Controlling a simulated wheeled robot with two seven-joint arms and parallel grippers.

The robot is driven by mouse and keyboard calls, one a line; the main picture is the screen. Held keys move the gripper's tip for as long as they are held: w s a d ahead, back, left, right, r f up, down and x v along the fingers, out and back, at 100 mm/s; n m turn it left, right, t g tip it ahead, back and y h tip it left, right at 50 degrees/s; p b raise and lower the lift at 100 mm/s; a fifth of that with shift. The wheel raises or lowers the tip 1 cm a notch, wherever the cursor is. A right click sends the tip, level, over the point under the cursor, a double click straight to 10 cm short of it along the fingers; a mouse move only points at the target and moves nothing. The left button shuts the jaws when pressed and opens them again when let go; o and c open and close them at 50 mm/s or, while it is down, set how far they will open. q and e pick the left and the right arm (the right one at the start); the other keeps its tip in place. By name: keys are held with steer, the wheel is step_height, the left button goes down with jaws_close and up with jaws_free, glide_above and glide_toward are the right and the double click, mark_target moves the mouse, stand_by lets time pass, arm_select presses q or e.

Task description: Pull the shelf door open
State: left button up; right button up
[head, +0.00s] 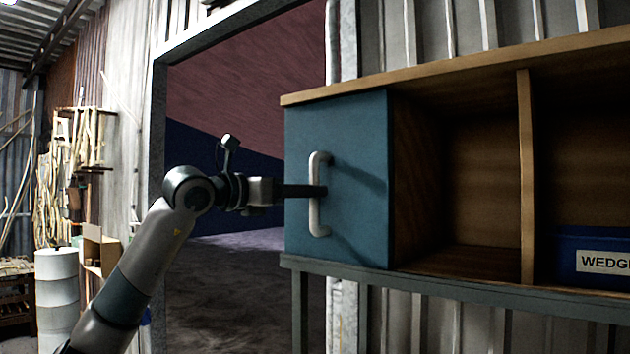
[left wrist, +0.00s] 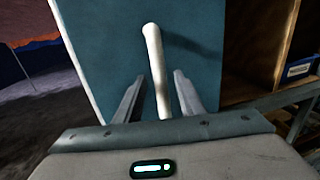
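The blue shelf door (head: 350,115) covers the left compartment of the wooden shelf (head: 455,72) and looks closed. A pale upright bar handle (head: 314,222) stands out from its face. My left gripper (head: 318,191) reaches in from the left at the handle's mid-height. In the left wrist view, its two fingers (left wrist: 158,88) are apart, one on each side of the handle (left wrist: 153,45). Narrow gaps show between handle and fingers, so it looks open around the bar. The blue door (left wrist: 103,45) fills the space behind. My right gripper is not in view.
To the right of the door are open compartments, one with a blue bin (head: 575,250) labelled "WEDG…". A grey ledge (head: 430,285) runs under the shelf. A doorway opens behind my left arm. A white drum (head: 57,300) stands far left. The space before the door looks clear.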

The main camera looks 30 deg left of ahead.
mark_target(316, 223)
arm_select(q)
steer(key=shift+p+x, duration=0.55)
steer(key=shift+x, duration=0.9)
jaws_close()
steer(key=shift+d, duration=0.15)
